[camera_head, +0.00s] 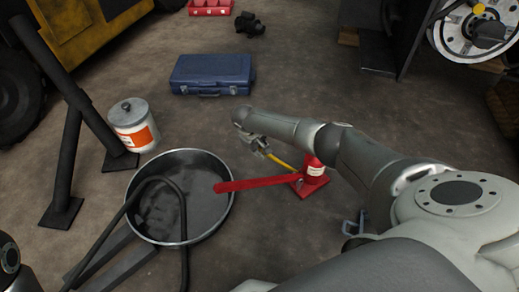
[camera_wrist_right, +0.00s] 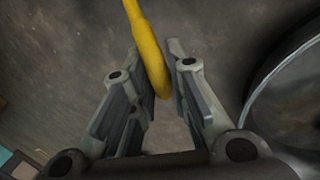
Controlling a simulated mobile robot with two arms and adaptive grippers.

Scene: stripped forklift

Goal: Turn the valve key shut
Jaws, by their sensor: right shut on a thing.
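The valve key is a yellow bar (camera_head: 283,161) that runs to a small red jack-like body (camera_head: 314,172) with a white label on the floor. My right gripper (camera_head: 262,148) comes in from the right above it and is shut on the yellow bar's free end. In the right wrist view the yellow bar (camera_wrist_right: 150,50) lies between the two fingers of my right gripper (camera_wrist_right: 156,62). Where the key joins the red body is small and hard to make out. My left gripper is not in view.
A long red lever (camera_head: 255,184) reaches from the red body over the rim of a round metal pan (camera_head: 232,205). A dark hose (camera_head: 150,182) curves over the pan. A blue toolbox (camera_head: 212,73) and a white can (camera_head: 133,125) stand behind. Floor between the toolbox and pan is clear.

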